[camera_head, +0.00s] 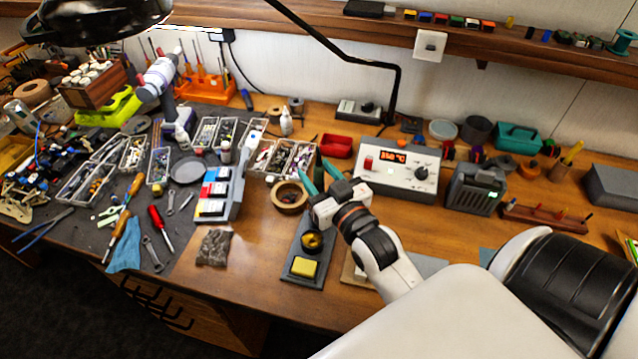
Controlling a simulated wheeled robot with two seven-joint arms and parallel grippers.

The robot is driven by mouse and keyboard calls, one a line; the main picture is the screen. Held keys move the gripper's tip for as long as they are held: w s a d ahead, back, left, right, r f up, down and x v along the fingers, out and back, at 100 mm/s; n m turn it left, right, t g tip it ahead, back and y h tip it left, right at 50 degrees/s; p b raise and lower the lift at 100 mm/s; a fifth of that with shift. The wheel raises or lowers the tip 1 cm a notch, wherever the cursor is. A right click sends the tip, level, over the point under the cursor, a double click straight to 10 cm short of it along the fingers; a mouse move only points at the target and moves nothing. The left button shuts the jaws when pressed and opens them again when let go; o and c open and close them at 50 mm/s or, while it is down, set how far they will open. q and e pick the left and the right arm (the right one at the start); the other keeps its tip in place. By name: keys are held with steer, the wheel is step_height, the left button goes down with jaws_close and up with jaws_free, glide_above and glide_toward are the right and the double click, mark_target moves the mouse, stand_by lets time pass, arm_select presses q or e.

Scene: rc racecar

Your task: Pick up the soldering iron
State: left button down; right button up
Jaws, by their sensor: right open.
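The soldering iron does not show clearly; part of the area over its likely stand is covered by my right gripper. A grey stand (291,281) with a yellow sponge (303,267) and a round brass-coloured piece (312,240) lies on the wooden bench. My right gripper (316,172) is open, its teal fingers pointing up and left, above the back end of the stand. I see nothing between the fingers. A white soldering station (402,187) with a lit orange display stands right of the gripper. My left gripper is not in view.
A roll of brown tape (275,199) lies left of the gripper. A red tray (337,140) stands behind it. A tilted rack with coloured boxes (232,202) and crowded tools on a dark mat are at left. A lamp arm (397,95) rises behind the station.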

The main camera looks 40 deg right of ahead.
steer(key=c, duration=0.5)
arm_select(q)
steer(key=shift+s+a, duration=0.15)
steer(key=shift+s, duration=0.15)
arm_select(e)
jaws_close()
steer(key=shift+r, duration=0.1)
